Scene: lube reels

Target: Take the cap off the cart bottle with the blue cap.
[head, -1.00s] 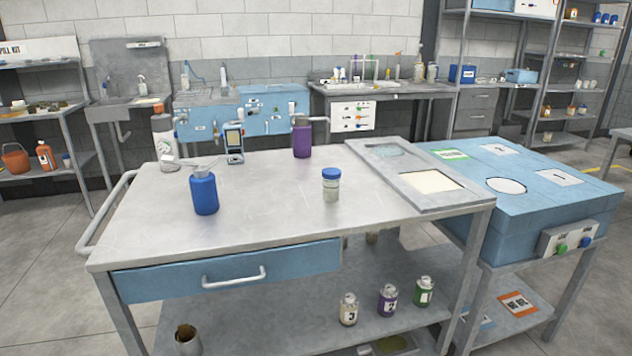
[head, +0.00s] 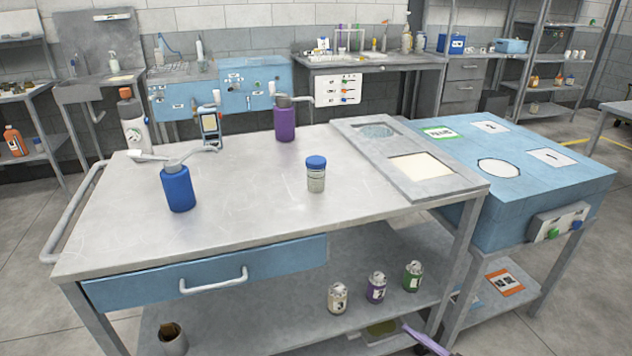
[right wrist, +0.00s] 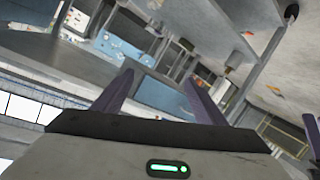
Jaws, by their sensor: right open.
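The bottle with the blue cap (head: 316,162) is a small, clear jar (head: 316,183) with pale contents and a label. It stands upright on the cart top (head: 250,205), right of its middle, with the cap on it. My right gripper (right wrist: 158,78) shows in the right wrist view with its two purple fingers apart and nothing between them. In the head view only a purple part of it shows at the bottom edge, low in front of the cart and away from the jar. My left gripper is in neither view.
A blue bottle (head: 178,188) and a purple bottle (head: 285,120), both grey-capped, stand on the cart top. A handheld device (head: 210,127) stands behind. A grey framed tray (head: 425,187) covers the right end. Several small canisters sit on the lower shelf (head: 260,318).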

